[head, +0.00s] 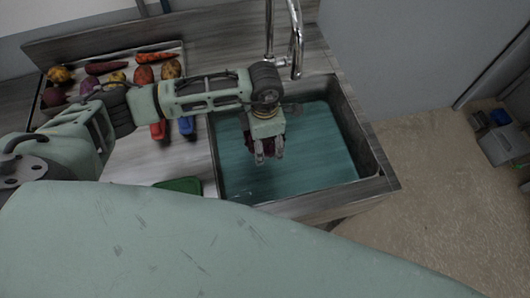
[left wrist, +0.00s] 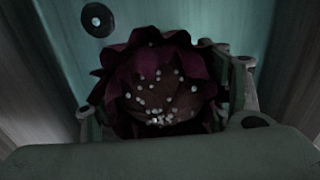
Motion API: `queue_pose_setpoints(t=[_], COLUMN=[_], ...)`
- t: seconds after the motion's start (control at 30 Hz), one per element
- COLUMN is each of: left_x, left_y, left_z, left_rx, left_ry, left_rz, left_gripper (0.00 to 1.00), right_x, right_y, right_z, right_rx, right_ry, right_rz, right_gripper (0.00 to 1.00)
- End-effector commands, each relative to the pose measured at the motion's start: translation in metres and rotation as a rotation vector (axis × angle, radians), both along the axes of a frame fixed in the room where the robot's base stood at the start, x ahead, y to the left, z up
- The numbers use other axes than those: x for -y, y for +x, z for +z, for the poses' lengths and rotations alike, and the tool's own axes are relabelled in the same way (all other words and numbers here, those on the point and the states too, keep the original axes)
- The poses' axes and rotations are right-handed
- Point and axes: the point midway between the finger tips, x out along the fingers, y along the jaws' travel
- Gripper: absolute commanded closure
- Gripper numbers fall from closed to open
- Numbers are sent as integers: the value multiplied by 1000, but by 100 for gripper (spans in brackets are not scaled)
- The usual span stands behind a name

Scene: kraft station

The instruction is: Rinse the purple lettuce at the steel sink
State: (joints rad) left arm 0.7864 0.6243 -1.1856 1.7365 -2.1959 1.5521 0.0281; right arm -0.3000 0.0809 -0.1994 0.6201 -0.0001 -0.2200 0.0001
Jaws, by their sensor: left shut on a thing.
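My left gripper (head: 268,157) is over the steel sink (head: 369,140), pointing down, and is shut on the purple lettuce (head: 250,146). In the left wrist view the purple lettuce (left wrist: 155,85) fills the middle, dark purple with ruffled leaves and pale round spots on it. The gripper's fingers show at its sides. The sink holds teal-coloured water or has a teal floor; I cannot tell which. I cannot tell whether the lettuce touches it. A dark round drain (left wrist: 97,20) shows in the left wrist view. My right gripper is not in view.
A chrome faucet (head: 297,40) rises behind the sink. A tray of several vegetables (head: 108,68) stands at the back left. Red (head: 157,131) and blue (head: 187,126) items and a green item (head: 180,186) lie left of the sink. Floor is open at right, with a grey box (head: 503,145).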

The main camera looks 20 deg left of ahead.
Motion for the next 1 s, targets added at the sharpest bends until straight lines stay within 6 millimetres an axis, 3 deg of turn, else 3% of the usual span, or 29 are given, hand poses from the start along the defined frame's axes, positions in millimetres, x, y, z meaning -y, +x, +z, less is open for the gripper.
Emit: queue_pose_setpoints(t=[1.0], left_x=[0], left_y=[1], left_z=[85], left_rx=[2], left_ry=[-1], left_rz=[0], left_gripper=[61], right_x=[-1], right_y=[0], right_z=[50], right_rx=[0], right_ry=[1], right_rz=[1], right_gripper=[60])
